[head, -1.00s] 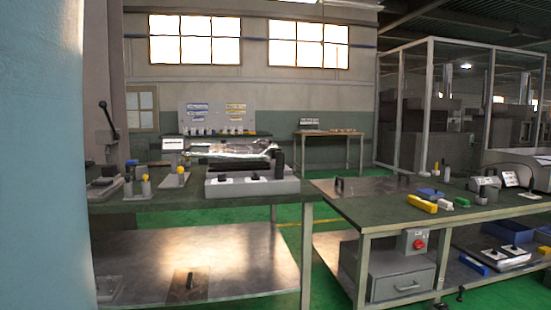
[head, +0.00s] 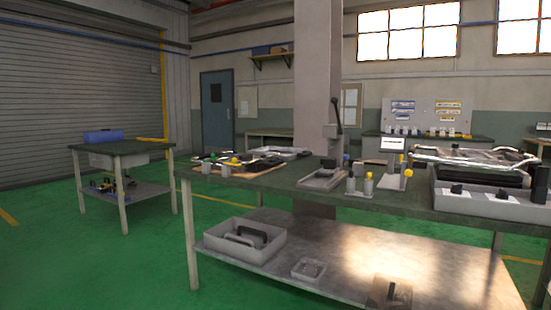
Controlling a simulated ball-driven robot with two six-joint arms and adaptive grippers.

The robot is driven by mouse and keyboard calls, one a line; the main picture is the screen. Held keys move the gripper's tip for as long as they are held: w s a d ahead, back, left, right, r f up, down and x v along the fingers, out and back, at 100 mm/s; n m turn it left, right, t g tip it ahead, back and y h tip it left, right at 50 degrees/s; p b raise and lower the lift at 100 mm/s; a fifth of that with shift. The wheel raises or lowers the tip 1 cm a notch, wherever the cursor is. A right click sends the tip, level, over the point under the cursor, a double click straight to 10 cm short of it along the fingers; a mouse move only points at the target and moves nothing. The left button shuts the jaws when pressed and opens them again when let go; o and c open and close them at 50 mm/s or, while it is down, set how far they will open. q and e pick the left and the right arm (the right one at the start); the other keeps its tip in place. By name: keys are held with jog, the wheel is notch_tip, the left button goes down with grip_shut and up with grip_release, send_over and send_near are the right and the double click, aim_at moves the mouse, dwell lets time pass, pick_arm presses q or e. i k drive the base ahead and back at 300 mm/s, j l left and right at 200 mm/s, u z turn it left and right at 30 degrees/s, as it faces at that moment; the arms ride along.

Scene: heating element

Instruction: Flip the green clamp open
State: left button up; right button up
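No green clamp can be made out for sure in the head view. The main workbench (head: 290,183) has a dark green top. On it, a grey fixture (head: 490,205) with black handles stands at the right under silvery tubing (head: 475,158). An upright lever tool (head: 335,130) stands near the middle, with small grey posts with yellow and dark tops (head: 368,184) beside it. A brown board (head: 255,167) with small dark, yellow and grey parts lies at the left end, too small to tell apart. Neither of my grippers is in view.
The lower shelf (head: 350,250) holds a grey bin (head: 243,243) and a small tray (head: 308,269). A smaller table (head: 125,147) with a blue case (head: 103,136) stands at the left. A pillar (head: 318,70) rises behind the workbench. The green floor between the tables is clear.

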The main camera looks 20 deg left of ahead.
aim_at(212, 155)
jog(key=u, duration=1)
jog(key=i+l+z, duration=0.15)
jog(key=i, duration=0.65)
jog(key=i+z, duration=0.15)
jog(key=i, duration=0.6)
jog(key=i+z, duration=0.2)
jog(key=i, duration=0.6)
jog(key=i+j+z, duration=0.15)
jog(key=i, duration=0.6)
